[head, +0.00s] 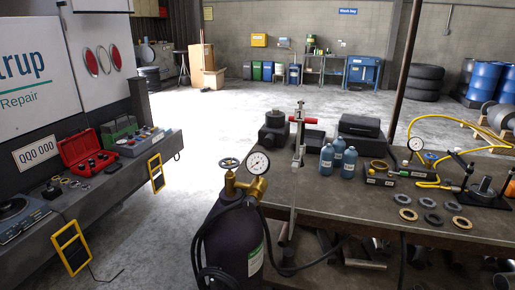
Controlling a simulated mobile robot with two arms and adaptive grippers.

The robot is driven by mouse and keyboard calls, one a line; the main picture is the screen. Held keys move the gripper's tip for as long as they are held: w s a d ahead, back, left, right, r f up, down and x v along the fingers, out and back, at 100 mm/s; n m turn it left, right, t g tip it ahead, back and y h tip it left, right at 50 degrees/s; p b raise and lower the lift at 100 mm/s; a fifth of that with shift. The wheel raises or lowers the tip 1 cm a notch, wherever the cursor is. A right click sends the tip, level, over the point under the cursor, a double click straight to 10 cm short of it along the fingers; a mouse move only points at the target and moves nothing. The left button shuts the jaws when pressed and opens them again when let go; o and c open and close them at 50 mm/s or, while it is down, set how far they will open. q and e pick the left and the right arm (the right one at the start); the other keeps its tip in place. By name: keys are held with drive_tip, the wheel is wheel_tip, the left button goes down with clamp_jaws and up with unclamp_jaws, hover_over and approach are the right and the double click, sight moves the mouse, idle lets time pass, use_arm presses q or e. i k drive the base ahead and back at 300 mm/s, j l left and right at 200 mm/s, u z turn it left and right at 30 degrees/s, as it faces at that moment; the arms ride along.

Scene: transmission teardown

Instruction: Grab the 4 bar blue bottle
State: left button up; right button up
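Three small blue bottles stand upright and close together on the workbench (300,190): a left one (326,161), a middle one at the back (339,151) and a right one (349,163). They look alike. Any pressure marking on them is too small to read. A large dark gas cylinder (225,240) with a brass valve and a round gauge (258,163) stands in front of the bench's left end. Neither of my grippers is in view.
A red and white upright tool (299,135) stands left of the bottles. Dark cases (359,134) lie behind them. Yellow hose (437,118), a gauge (415,144) and several rings (430,204) lie to the right.

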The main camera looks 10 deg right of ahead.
sight(339, 144)
drive_tip(key=u, duration=0.45)
drive_tip(key=i+l+u, duration=0.1)
drive_tip(key=u, duration=0.35)
drive_tip(key=l+u, duration=0.15)
drive_tip(key=u, duration=0.3)
drive_tip(key=l+u, duration=0.45)
drive_tip(key=l, duration=0.75)
drive_tip(key=l+z, duration=0.15)
drive_tip(key=l, duration=0.3)
drive_tip(key=i+l+z, duration=0.15)
drive_tip(key=l, duration=0.3)
drive_tip(key=z, duration=0.45)
drive_tip(key=l+z, duration=0.1)
drive_tip(key=z, duration=0.35)
drive_tip(key=i+z, duration=0.1)
drive_tip(key=z, duration=0.8)
drive_tip(key=i+z, duration=0.1)
drive_tip(key=z, duration=0.8)
drive_tip(key=i+z, duration=0.1)
drive_tip(key=z, duration=0.8)
drive_tip(key=i+j, duration=0.05)
